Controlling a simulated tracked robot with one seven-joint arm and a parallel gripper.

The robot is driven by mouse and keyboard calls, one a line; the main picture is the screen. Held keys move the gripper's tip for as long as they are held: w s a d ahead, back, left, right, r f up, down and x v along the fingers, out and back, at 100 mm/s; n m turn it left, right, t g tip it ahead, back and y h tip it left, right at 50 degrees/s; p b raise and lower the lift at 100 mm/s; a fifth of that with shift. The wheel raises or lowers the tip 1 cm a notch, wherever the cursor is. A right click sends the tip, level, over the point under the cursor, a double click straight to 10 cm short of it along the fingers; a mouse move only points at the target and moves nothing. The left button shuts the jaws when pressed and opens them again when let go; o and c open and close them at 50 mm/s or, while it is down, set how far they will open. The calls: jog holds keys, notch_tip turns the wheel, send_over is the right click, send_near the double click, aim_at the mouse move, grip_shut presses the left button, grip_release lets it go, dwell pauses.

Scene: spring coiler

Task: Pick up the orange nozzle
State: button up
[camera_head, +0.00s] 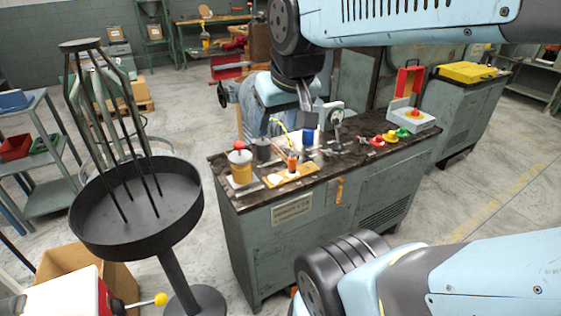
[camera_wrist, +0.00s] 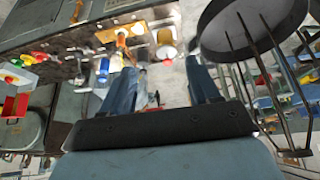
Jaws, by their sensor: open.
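The orange nozzle (camera_head: 292,162) stands upright on a small wooden board (camera_head: 277,183) at the near edge of the dark bench top. In the wrist view a small orange thing (camera_wrist: 122,40) on the board appears to be the nozzle. My gripper (camera_head: 306,95) is above and behind the nozzle in the head view, clear of the bench. In the wrist view its two fingers (camera_wrist: 162,78) are spread wide with nothing held between them. The nozzle lies outside the fingers, up and to the left in that view.
A yellow jar with a red top (camera_head: 239,168) stands left of the nozzle. A blue cylinder (camera_head: 308,136) and a dial gauge (camera_head: 338,116) stand to the right. Coloured knobs (camera_head: 390,136) and a button box (camera_head: 412,119) are farther right. A black round stand (camera_head: 137,210) rises left of the bench.

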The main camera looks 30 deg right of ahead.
jog(key=w+d+f+h, duration=0.1)
jog(key=w+d+f, duration=0.15)
jog(key=w, duration=0.35)
jog(key=m+g, duration=0.1)
jog(key=m, duration=0.1)
send_near(292, 163)
jog(key=shift+w+d+r+x, duration=0.1)
jog(key=shift+w+x, duration=0.05)
jog(key=shift+x, duration=1.1)
jog(key=shift+w+d+r+x, duration=0.1)
jog(key=shift+x, duration=1.15)
jog(key=shift+w+d+x, duration=0.15)
jog(key=shift+x, duration=1.1)
jog(key=shift+x, duration=2.5)
jog(key=shift+c, duration=0.2)
jog(key=shift+r, duration=0.1)
grip_shut()
